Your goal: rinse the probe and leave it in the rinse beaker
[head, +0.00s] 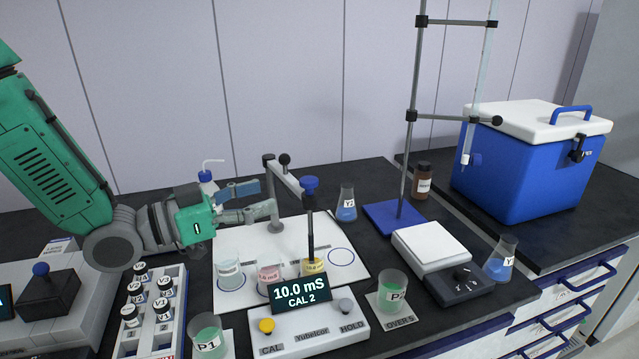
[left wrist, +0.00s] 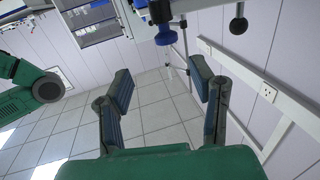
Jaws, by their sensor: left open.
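The probe (head: 310,235) is a dark rod with a blue cap. It stands upright with its lower end in the beaker of yellow liquid (head: 314,267) on the white mat (head: 232,244). A beaker of pale, clear liquid (head: 229,273) stands at the mat's left; its label is too small to read, so I cannot be sure it is the rinse beaker. A beaker of pink liquid (head: 270,279) stands between them. My left gripper (head: 262,202) is open and empty, left of the probe's cap. Its spread fingers (left wrist: 160,95) show in the left wrist view. My right gripper is not in view.
A stand with a jointed arm (head: 276,210) rises behind the probe. The meter (head: 300,291) reads 10.0 mS, CAL 2. A wash bottle (head: 207,180) is behind my gripper. An empty blue circle (head: 341,257) marks the mat's right.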

